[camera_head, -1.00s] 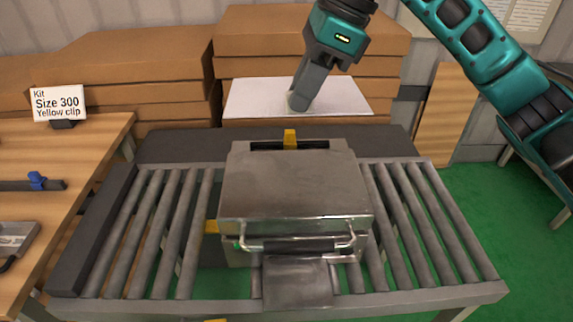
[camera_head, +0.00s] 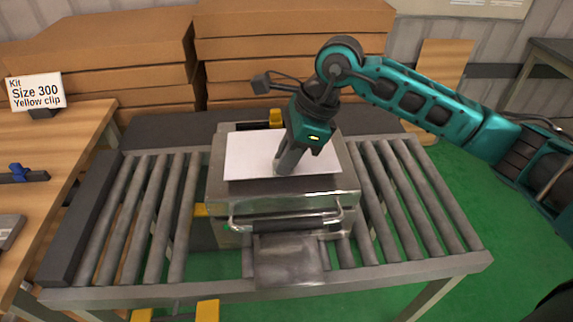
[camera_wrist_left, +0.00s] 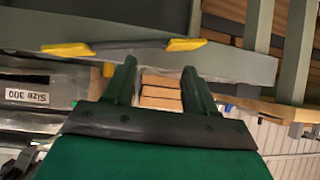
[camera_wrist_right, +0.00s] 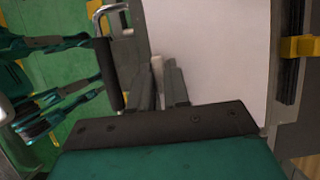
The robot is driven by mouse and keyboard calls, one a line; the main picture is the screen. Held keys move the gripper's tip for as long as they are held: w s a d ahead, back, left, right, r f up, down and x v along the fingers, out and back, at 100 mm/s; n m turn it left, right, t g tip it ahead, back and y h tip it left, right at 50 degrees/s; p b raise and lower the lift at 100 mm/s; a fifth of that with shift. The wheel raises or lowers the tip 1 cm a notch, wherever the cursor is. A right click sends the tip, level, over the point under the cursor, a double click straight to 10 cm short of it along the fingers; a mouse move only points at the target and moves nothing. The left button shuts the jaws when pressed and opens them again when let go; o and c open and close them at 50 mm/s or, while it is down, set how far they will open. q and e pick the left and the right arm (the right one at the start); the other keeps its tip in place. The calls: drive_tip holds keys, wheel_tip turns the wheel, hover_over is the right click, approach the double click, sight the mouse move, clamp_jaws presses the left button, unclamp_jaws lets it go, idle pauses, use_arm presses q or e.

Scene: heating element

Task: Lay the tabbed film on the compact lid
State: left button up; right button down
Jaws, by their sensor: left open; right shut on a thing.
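The film is a white sheet (camera_head: 252,155) over the top of the grey metal compact lid (camera_head: 346,182) in the head view. I cannot tell whether it touches the lid. My right gripper (camera_head: 284,168) is shut on the film near its middle, seemingly on a small pale tab (camera_wrist_right: 157,68) that shows between the fingers in the right wrist view. The film (camera_wrist_right: 215,50) fills much of that view. My left gripper (camera_wrist_left: 158,72) is open and empty in the left wrist view; it is not visible in the head view.
The lid's unit, with a front bar handle (camera_head: 285,222) and yellow clips (camera_head: 276,117), stands on a roller conveyor (camera_head: 400,200). Stacked cardboard boxes (camera_head: 290,50) stand behind. A wooden table (camera_head: 70,140) with a "Size 300 Yellow clip" sign (camera_head: 36,92) is at the left.

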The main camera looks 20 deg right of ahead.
wheel_tip(320, 180, down, 2)
drive_tip(key=shift+f, duration=0.25)
drive_tip(key=c, duration=1.1)
unclamp_jaws()
drive_tip(key=shift+r, duration=0.15)
drive_tip(key=v, duration=1.2)
